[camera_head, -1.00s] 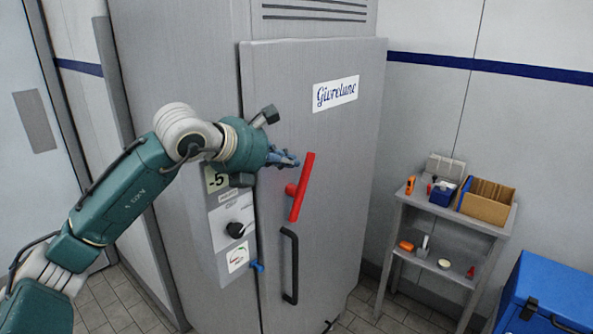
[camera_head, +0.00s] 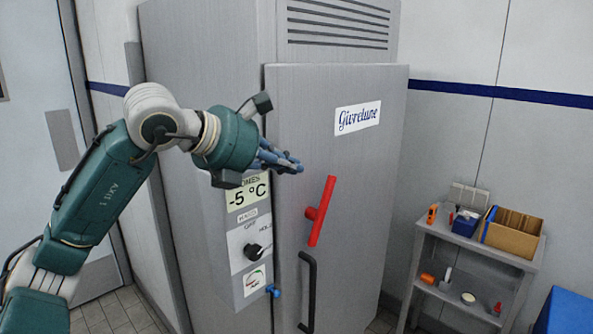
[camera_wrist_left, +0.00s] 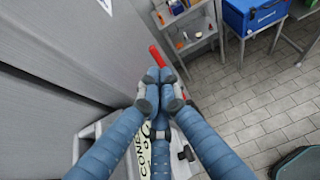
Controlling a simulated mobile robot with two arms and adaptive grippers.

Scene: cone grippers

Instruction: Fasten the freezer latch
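The grey freezer door (camera_head: 350,210) stands proud of the cabinet's front; I cannot tell if it is fully seated. A red latch lever (camera_head: 322,212) on a round red hub is on the door, nearly upright with its top leaning right. The lever's red end also shows beyond my fingertips in the left wrist view (camera_wrist_left: 155,54). My left gripper (camera_head: 298,167) is up and to the left of the lever's top, apart from it. Its blue fingers (camera_wrist_left: 160,87) come together at the tips, with nothing seen between them. My right gripper is out of view.
A black door handle (camera_head: 308,292) is below the lever. A blue knob (camera_head: 272,290) sticks out by the door's left edge, below a black dial (camera_head: 256,252). A grey shelf (camera_head: 480,248) with a cardboard box (camera_head: 513,234) stands to the right.

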